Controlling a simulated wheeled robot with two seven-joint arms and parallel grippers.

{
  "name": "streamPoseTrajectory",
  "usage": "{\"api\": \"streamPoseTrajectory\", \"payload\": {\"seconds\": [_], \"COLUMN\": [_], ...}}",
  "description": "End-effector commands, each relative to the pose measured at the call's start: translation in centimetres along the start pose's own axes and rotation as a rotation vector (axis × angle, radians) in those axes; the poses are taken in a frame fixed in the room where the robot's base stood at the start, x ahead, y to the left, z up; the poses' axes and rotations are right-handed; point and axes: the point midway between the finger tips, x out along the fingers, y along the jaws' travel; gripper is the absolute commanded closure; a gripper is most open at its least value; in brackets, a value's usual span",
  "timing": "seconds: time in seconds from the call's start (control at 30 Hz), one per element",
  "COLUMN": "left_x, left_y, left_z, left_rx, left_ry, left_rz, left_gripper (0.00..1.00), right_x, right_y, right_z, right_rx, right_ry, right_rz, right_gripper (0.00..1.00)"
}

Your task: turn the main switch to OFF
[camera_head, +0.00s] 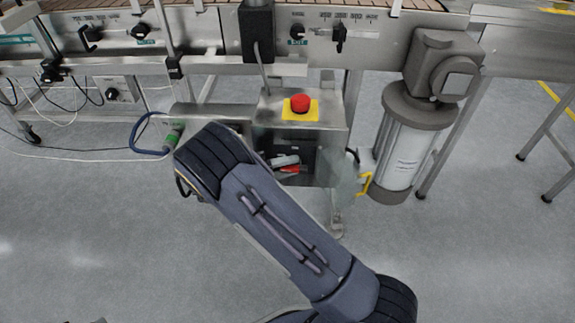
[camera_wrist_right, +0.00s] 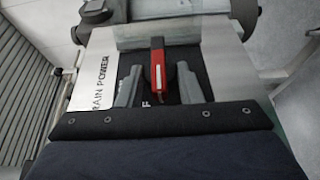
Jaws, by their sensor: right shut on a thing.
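The main switch is a red handle (camera_wrist_right: 157,68) on a dark plate, on a light panel (camera_wrist_right: 100,85) whose lettering partly reads "POWER". In the right wrist view the handle stands between the two fingers of my right gripper (camera_wrist_right: 158,84), which is shut on it. A letter "F" shows below the handle; the rest of that marking is hidden. In the head view the right gripper (camera_head: 286,166) is at the front of the control box, with a little red of the switch beside it. My left gripper is in neither view.
A red emergency button on a yellow plate (camera_head: 299,107) sits on top of the control box, just above the gripper. A motor cylinder (camera_head: 402,150) stands to the right. The conveyor frame (camera_head: 190,45) runs behind.

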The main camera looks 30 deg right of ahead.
Motion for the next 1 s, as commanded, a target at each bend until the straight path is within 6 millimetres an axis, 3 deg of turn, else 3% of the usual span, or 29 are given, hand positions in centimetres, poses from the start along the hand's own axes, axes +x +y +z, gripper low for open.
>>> {"api": "streamPoseTrajectory", "payload": {"seconds": [0.57,0.6,0.73,1.0], "left_x": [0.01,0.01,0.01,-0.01], "left_y": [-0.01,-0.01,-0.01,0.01], "left_z": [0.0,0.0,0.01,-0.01], "left_rx": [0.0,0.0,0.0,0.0], "left_ry": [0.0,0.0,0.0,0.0], "left_rz": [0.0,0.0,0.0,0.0], "left_gripper": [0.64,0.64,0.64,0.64], "right_x": [-0.01,-0.01,0.0,-0.04], "right_y": [-0.13,-0.13,-0.12,-0.07], "right_z": [0.07,0.07,0.05,0.02], "right_rx": [-0.014,-0.014,-0.013,-0.012], "right_ry": [-0.002,-0.002,-0.001,0.0], "right_rz": [0.027,0.027,0.027,0.027], "right_gripper": [0.9,0.64,0.47,0.46]}}
